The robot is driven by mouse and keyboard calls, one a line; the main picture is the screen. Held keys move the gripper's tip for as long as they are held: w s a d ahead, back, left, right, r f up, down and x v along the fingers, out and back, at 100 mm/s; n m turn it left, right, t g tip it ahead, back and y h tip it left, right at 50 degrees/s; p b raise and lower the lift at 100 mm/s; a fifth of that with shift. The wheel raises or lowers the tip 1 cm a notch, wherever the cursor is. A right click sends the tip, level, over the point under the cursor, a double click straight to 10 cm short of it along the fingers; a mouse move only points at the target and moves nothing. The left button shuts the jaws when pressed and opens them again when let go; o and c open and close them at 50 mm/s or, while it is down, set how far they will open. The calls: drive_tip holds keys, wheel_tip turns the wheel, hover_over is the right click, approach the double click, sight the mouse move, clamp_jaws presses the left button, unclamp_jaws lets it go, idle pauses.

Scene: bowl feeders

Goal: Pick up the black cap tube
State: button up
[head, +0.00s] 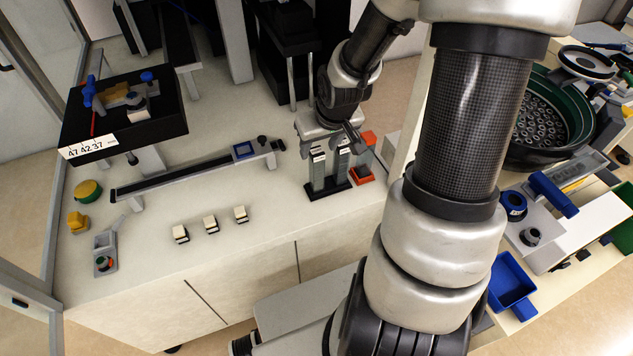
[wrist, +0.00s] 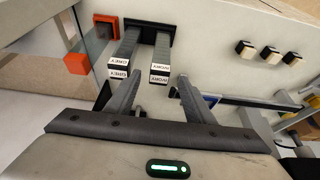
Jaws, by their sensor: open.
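Two tall grey tubes stand upright side by side in a black base (head: 329,191) on the bench. The left tube (head: 318,172) and the right tube (head: 342,165) have pale lettered labels and dark bands near their tops. I cannot tell which has the black cap. My gripper (head: 329,143) is at the tube tops. In the wrist view, my gripper (wrist: 157,79) is open, with the top of one tube (wrist: 160,70) between its fingertips. The other tube (wrist: 119,68) is outside, beyond the left finger. Contact cannot be told.
Orange blocks (head: 363,174) stand close right of the base. Three small pale blocks with dark bases, one being this block (head: 211,225), lie on the bench to the left. A long rail (head: 195,172) and a raised black tray (head: 125,122) are further left. The front bench area is clear.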

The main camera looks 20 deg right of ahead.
sight(318, 153)
drive_tip(key=b+x, duration=0.2)
drive_tip(key=x, duration=0.3)
drive_tip(key=shift+f, duration=0.4)
clamp_jaws()
